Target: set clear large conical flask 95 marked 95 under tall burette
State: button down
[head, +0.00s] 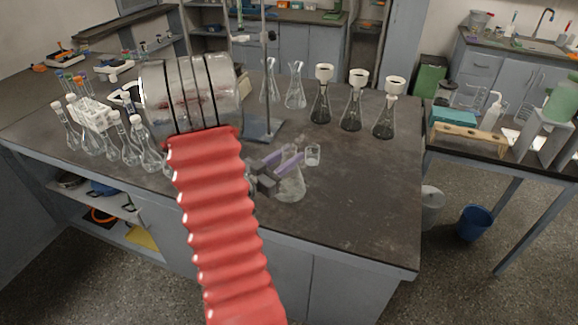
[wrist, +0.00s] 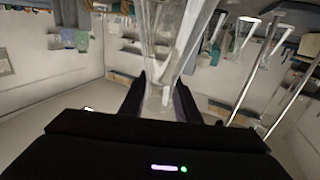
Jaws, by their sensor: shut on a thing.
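My gripper (head: 284,162), with purple fingers, is shut on a clear conical flask (head: 292,187) over the front middle of the dark bench. The flask is upright in the head view; I cannot tell whether its base touches the bench. In the wrist view the flask's clear glass (wrist: 163,55) stands between the two dark fingers. No number on it can be read. The burette itself is too thin to make out clearly, and my arm hides part of that area.
Two clear conical flasks (head: 295,92) stand behind the stand base. Dark flasks with white funnels (head: 354,105) line the back right. Volumetric flasks (head: 131,145) crowd the left. The bench's right front is clear.

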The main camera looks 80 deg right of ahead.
jog(key=shift+f, duration=1.8)
jog(key=c, duration=1.3)
grip_release()
jog(key=shift+f, duration=0.1)
jog(key=shift+c, duration=0.2)
jog(key=v, duration=1.2)
